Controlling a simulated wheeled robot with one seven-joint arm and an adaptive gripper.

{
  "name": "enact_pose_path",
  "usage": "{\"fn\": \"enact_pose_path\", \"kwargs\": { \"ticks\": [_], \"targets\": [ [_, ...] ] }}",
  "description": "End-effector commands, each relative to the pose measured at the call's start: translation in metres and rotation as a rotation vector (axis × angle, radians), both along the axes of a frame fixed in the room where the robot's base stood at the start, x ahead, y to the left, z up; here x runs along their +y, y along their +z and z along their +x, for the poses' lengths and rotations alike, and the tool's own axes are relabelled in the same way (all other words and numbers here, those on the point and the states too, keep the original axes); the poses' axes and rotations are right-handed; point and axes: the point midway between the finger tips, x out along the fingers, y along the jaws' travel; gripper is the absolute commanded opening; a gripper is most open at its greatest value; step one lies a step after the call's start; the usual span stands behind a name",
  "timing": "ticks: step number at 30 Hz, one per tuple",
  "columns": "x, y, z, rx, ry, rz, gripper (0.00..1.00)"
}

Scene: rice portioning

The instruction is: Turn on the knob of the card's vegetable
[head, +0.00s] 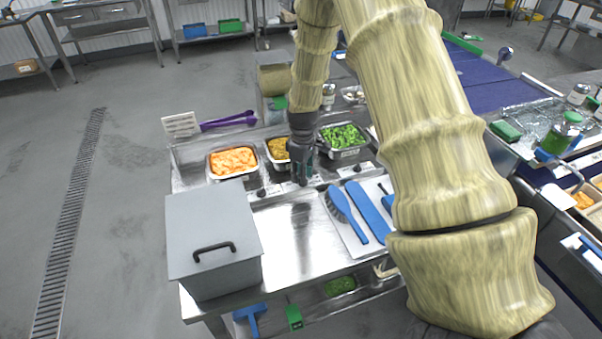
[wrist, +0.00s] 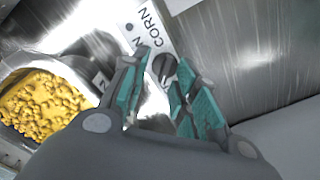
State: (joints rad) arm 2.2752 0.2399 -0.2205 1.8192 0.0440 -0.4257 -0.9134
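A dark round knob (wrist: 164,66) sits on a white label plate (wrist: 130,22) that reads "CORN" in the wrist view. My gripper (wrist: 166,72) is open, with a teal-padded finger on each side of the knob; I cannot tell whether they touch it. A light line shows on the knob's face. In the head view my gripper (head: 303,178) is low over the counter's front strip, hiding this knob. Another knob (head: 261,192) shows to its left. The white card (head: 181,124) stands at the back left, its text too small to read.
Metal pans of orange pieces (head: 233,160), yellow corn (head: 277,149) and green vegetables (head: 343,136) stand behind the knob strip. The corn also shows in the wrist view (wrist: 42,108). A grey lidded box (head: 213,238), a blue brush (head: 346,212) and purple tongs (head: 228,121) are nearby.

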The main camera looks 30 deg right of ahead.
Motion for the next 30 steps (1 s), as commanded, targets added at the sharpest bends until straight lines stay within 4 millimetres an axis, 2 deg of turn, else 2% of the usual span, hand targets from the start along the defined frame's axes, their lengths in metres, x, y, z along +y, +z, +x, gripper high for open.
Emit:
{"fn": "enact_pose_path", "kwargs": {
  "ticks": [7, 14, 19, 30],
  "targets": [
    [0.0, -0.01, 0.004, 0.005, 0.0, 0.0, 0.29],
    [0.0, -0.012, 0.006, 0.007, 0.0, -0.001, 0.3],
    [0.0, -0.012, 0.006, 0.007, 0.0, 0.0, 0.0],
    [0.0, -0.012, 0.006, 0.006, -0.021, 0.0, 0.0]
  ]
}}
